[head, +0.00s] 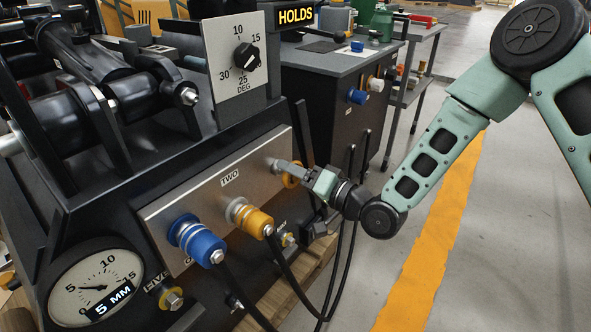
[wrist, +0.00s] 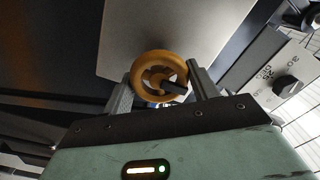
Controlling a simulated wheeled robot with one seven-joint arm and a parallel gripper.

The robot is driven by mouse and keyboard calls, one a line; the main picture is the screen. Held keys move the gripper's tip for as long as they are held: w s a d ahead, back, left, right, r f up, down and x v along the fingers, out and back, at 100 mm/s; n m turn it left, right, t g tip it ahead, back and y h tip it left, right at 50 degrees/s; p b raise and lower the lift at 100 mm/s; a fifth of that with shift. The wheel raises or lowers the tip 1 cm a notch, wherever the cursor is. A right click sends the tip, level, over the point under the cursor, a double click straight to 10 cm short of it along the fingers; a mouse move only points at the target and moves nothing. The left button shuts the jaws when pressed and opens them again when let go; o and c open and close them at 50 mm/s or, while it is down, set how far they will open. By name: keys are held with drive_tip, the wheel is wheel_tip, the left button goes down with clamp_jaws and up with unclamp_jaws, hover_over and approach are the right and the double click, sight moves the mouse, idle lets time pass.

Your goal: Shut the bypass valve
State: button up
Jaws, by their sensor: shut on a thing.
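The yellow handwheel of the valve (head: 290,181) sits at the right end of the grey panel (head: 215,190) and is partly hidden by my fingers. In the wrist view the handwheel (wrist: 142,66) shows as a spoked ring with a dark stub in front of it. My gripper (head: 292,168) reaches it from the right. In the wrist view, the fingers of my gripper (wrist: 160,84) stand one on each side of the ring and are shut on it. I cannot read any label by the wheel.
Blue (head: 200,241) and orange (head: 252,218) couplers with black hoses sit on the panel, left of the wheel. A gauge (head: 95,288) reads 5 MM. An angle dial (head: 246,57) is above. A second bench (head: 335,60) stands behind. The floor at right is clear.

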drive_tip(key=shift+m, duration=0.3)
idle(0.4)
drive_tip(key=o, duration=1)
drive_tip(key=shift+d, duration=0.1)
drive_tip(key=p+v, duration=0.1)
drive_tip(key=v, duration=1.6)
drive_tip(key=shift+s+d+f+p, duration=0.1)
drive_tip(key=shift+s+p, duration=0.1)
drive_tip(key=shift+p, duration=0.2)
